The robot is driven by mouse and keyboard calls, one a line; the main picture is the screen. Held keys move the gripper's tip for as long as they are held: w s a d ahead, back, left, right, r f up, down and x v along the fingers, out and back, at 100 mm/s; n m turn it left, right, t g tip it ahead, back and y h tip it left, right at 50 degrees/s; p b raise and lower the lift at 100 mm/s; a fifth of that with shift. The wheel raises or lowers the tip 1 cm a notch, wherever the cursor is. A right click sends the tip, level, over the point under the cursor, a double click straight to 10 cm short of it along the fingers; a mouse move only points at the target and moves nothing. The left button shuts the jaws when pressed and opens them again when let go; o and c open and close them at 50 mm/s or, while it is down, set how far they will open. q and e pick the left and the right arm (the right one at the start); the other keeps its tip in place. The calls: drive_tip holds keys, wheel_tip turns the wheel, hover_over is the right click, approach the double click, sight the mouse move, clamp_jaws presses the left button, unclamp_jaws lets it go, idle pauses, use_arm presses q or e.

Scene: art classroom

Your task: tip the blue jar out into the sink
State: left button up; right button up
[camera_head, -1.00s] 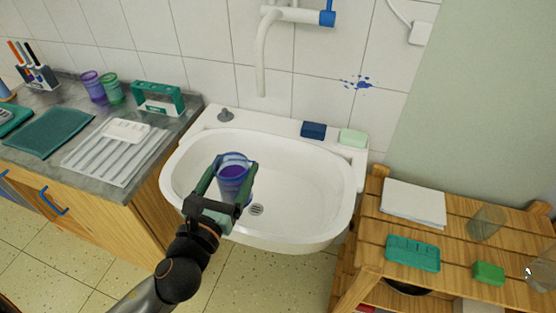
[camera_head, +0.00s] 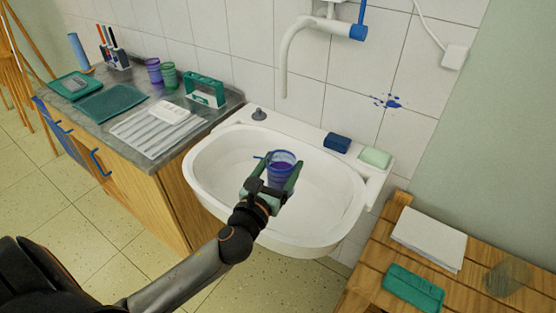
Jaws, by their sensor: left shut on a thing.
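The blue jar (camera_head: 282,169) is see-through with dark purple-blue liquid inside. It is held roughly upright over the basin of the white sink (camera_head: 213,185). My left gripper (camera_head: 279,180) is shut on the jar, with one green finger on each side of it. The lower part of the jar is hidden by the gripper. My right gripper is out of view.
A white tap (camera_head: 284,70) hangs on the wall above the sink. A dark blue sponge (camera_head: 337,142) and pale green soap (camera_head: 375,157) sit on the back rim. A counter (camera_head: 226,103) stands left, a wooden shelf (camera_head: 382,248) right.

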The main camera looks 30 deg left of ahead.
use_arm(q)
drive_tip(key=w+a+f+n+y+b, duration=0.2)
drive_tip(key=w+a+f+n+b, duration=0.3)
drive_tip(key=n, duration=1.6)
drive_tip(key=shift+w+a+f, duration=1.1)
drive_tip(key=shift+a+f, duration=0.4)
drive_tip(key=shift+f, duration=0.4)
